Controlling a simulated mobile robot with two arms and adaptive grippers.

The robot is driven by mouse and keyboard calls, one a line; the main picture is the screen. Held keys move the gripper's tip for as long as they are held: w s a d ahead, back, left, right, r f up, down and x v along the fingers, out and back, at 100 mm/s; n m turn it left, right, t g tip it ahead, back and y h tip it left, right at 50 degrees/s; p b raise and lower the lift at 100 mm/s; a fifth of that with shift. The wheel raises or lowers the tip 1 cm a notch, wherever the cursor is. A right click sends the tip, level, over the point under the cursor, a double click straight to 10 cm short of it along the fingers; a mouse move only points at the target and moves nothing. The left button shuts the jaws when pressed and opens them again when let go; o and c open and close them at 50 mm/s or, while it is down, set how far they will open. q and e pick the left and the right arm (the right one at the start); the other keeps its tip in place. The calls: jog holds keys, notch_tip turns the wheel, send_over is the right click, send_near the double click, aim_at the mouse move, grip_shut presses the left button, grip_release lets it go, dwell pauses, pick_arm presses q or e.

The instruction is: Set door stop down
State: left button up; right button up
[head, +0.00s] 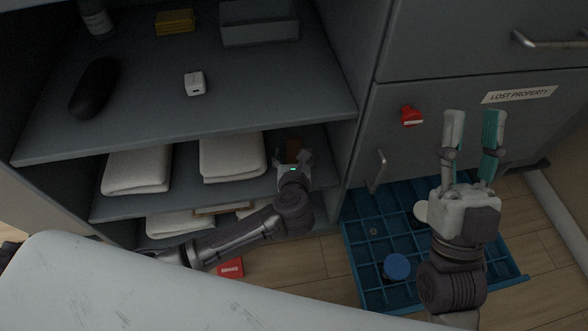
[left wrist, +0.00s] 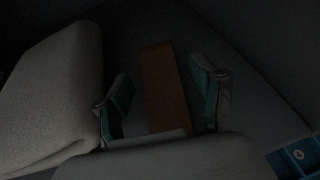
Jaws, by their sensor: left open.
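A brown wooden piece that looks like the door stop (left wrist: 165,88) lies on the middle shelf in the left wrist view. In the head view the same brown piece (head: 294,144) shows partly behind my left gripper (head: 293,160). The left gripper is open, with one finger on each side of the piece's near end in the left wrist view (left wrist: 160,98); I cannot tell whether they touch it. My right gripper (head: 472,135) is open and empty, pointing up in front of the drawer front.
Folded towels (head: 232,156) lie left of the left gripper. The cabinet's side wall is close on its right. A blue compartment tray (head: 350,228) is on the floor below the right arm. A red object (head: 411,116) is by the drawer front, and a red box (head: 230,268) is on the floor.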

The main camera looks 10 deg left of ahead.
pick_arm(q)
jog(key=p+v, duration=0.1)
jog(key=v, duration=0.4)
jog(key=shift+s+r+p, duration=0.15)
jog(key=shift+s+p, duration=0.05)
jog(key=shift+p, duration=0.2)
jog(key=p+v, duration=0.1)
jog(key=v, duration=0.4)
jog(key=shift+s, duration=0.3)
pick_arm(e)
jog(key=w+f+g+h, duration=0.3)
jog(key=w+f+g, duration=0.2)
jog(key=f+g, duration=0.4)
notch_tip(320, 180, down, 3)
jog(key=shift+w+h, duration=0.3)
jog(key=shift+w, duration=0.1)
